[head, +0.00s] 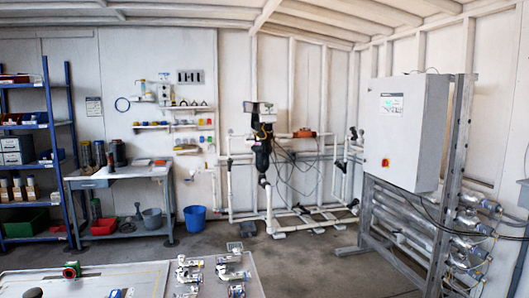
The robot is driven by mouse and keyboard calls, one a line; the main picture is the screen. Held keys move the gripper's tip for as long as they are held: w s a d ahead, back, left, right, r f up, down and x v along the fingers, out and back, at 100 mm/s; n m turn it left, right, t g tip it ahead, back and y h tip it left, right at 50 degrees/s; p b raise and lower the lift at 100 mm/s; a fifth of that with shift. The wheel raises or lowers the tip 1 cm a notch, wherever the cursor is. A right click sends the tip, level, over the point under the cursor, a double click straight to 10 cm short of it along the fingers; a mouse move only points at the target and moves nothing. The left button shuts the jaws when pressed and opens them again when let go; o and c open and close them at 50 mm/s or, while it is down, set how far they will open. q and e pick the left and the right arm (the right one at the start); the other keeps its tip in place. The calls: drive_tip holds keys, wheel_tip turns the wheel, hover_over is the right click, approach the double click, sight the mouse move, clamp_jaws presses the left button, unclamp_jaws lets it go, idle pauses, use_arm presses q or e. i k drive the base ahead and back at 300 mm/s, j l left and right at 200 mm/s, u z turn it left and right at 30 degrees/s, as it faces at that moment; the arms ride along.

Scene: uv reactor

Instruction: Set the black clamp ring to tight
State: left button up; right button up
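I cannot single out the black clamp ring with certainty at this distance. A black upright unit (262,150) with a grey head (259,112) stands on the white pipework at the back wall; any ring on it is too small to tell. Steel tubes (470,242) with fittings and cables lie stacked in the metal frame under the grey cabinet on the right; no ring can be told there either. Neither of my grippers is in view.
A light table (105,279) with several metal fittings (235,274) and a green-red part (72,269) fills the near left. A grey cabinet (405,130) stands right, a workbench (120,178), blue bucket (195,221) and blue shelf (62,150) left. The middle floor (315,262) is clear.

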sight(258, 149)
drive_tip(key=i+l+z, duration=0.25)
drive_tip(key=l+z, duration=0.15)
drive_tip(key=i+l+z, duration=0.5)
drive_tip(key=i+z, duration=0.25)
drive_tip(key=i+l, duration=0.1)
drive_tip(key=i, duration=0.25)
drive_tip(key=i+l, duration=0.1)
drive_tip(key=i, duration=0.3)
drive_tip(key=i+j+u, duration=0.1)
drive_tip(key=i+u, duration=0.75)
drive_tip(key=i+l+u, duration=0.1)
drive_tip(key=i+u, duration=0.15)
drive_tip(key=u, duration=0.15)
drive_tip(key=i+u, duration=0.35)
drive_tip(key=i, duration=1.6)
drive_tip(key=i+u, duration=0.2)
drive_tip(key=i, duration=0.45)
drive_tip(key=i+u, duration=0.2)
drive_tip(key=i, duration=0.45)
drive_tip(key=i+l+u, duration=0.15)
drive_tip(key=i, duration=0.5)
